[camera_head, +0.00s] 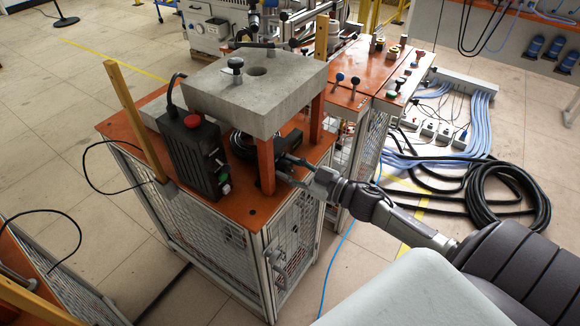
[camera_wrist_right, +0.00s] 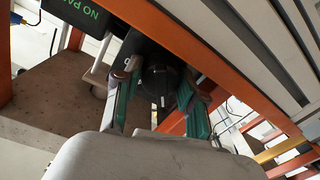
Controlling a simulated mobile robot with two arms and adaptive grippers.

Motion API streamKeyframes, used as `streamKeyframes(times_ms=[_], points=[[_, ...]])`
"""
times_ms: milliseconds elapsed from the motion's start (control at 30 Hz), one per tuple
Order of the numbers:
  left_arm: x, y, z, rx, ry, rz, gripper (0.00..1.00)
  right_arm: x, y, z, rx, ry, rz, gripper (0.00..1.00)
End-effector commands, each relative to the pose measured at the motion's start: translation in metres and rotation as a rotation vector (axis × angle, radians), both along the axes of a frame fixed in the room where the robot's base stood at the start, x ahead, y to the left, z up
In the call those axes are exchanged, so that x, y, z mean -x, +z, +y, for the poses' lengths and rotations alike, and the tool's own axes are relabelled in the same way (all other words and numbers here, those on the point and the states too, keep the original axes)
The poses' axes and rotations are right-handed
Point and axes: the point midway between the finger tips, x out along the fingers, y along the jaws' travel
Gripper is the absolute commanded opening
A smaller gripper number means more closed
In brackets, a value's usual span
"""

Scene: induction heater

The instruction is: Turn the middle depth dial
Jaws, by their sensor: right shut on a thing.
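A black round dial (camera_wrist_right: 160,76) with a pale mark shows in the right wrist view, on a dark housing under the slab. My right gripper (camera_wrist_right: 157,88) has its two green-padded fingers on either side of this dial and is shut on it. In the head view my right gripper (camera_head: 287,165) reaches in from the right, beside the orange post (camera_head: 266,165), to a dark device (camera_head: 291,140) under the grey slab (camera_head: 255,95). The dial itself is hidden there. I cannot tell from the views whether it is the middle one. My left gripper is not in view.
A black control box (camera_head: 195,160) with a red button (camera_head: 193,120) stands on the orange tabletop (camera_head: 118,124). Orange posts carry the slab close to the gripper. A second orange bench (camera_head: 360,70) stands behind. Black cables (camera_head: 510,185) lie coiled on the floor at right.

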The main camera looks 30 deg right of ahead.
Motion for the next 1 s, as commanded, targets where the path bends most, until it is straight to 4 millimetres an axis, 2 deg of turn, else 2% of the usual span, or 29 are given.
streamKeyframes(times_ms=[500,1000], points=[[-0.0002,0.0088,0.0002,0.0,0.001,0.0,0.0,0.0001,0.0007,0.0005,0.417,0.0,-0.173,0.06],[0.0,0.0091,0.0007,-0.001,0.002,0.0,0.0,0.0004,0.0003,0.0009,0.607,0.0,-0.252,0.05]])
